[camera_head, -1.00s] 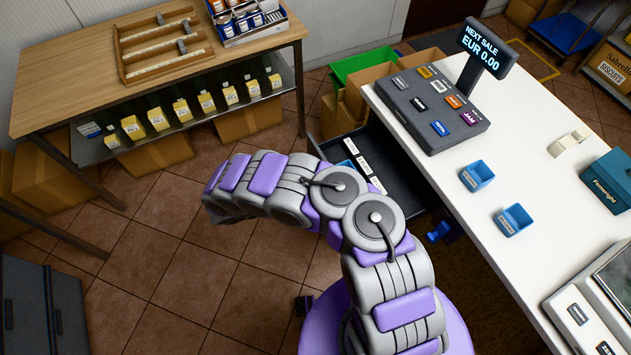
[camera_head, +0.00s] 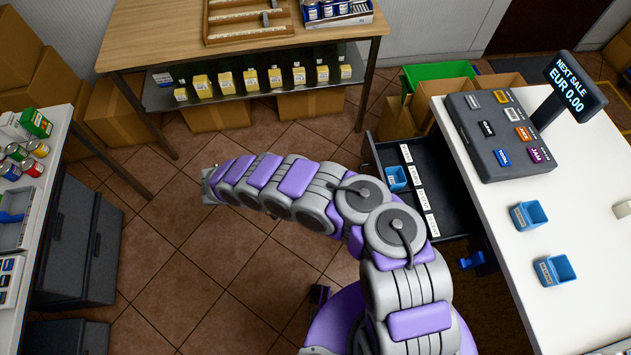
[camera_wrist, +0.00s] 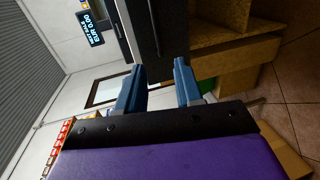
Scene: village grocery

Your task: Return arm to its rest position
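My arm (camera_head: 300,190) reaches out to the left over the tiled floor in the head view, bent at the elbow. Its far end hangs in open space left of the counter, and the fingers are not clear there. In the wrist view my gripper (camera_wrist: 159,66) shows two blue fingers standing apart, with nothing held between them. The dark side of a counter or drawer lies in the background beyond them.
An open drawer (camera_head: 455,215) with a blue cup (camera_head: 396,178) juts from the white counter (camera_head: 500,225). A wooden table (camera_head: 155,35) with a bottle shelf stands behind. Dark drawer cabinets (camera_head: 75,240) and a stocked shelf stand left. Floor (camera_head: 170,270) between is clear.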

